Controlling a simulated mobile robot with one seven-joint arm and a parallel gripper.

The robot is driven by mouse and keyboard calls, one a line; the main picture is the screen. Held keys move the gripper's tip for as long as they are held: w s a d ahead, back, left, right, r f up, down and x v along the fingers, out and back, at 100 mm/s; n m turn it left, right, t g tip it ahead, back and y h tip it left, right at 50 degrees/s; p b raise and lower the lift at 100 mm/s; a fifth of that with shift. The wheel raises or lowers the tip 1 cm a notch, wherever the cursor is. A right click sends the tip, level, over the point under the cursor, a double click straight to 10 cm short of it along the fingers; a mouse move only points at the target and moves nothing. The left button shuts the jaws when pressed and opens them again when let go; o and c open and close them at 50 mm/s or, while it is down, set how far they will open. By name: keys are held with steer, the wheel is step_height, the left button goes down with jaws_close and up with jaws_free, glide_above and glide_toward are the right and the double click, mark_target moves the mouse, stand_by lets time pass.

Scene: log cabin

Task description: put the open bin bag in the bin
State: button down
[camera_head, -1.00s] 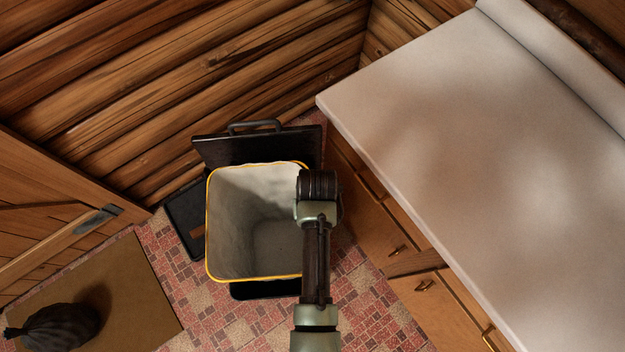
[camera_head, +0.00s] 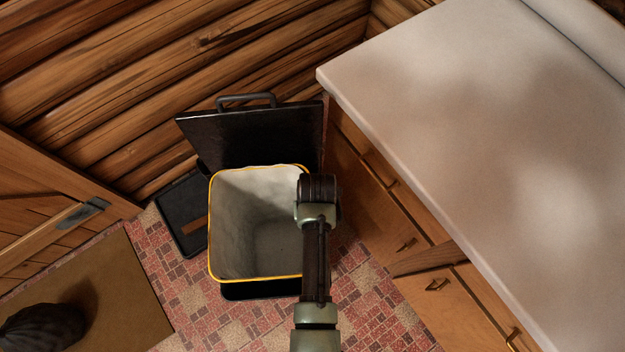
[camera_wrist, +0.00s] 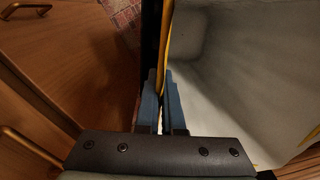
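The open bin bag (camera_head: 232,225) is pale grey-white inside with a yellow rim, its mouth facing up in the head view. It also shows on the right in the wrist view (camera_wrist: 235,60). My gripper (camera_wrist: 161,105) is shut on the bag's yellow rim at its right side; in the head view my wrist hides the fingers. The black bin stands behind and below the bag, with its lid (camera_head: 258,135) raised against the log wall. Only a strip of the bin's body (camera_head: 258,291) shows below the bag. I cannot tell how far the bag is inside it.
A pale countertop (camera_head: 470,130) over wooden drawers (camera_head: 440,285) lies close on the right. A flat black object (camera_head: 180,218) lies left of the bin. A dark tied sack (camera_head: 42,328) rests on a brown mat (camera_head: 120,300) at lower left. Red patterned floor shows in front.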

step_height(320, 180, down, 19)
steer(key=b, duration=1.4)
steer(key=c, duration=1)
jaws_free()
steer(key=shift+o, duration=0.2)
step_height(320, 180, up, 13)
steer(key=p, duration=0.4)
steer(key=shift+d, duration=0.2)
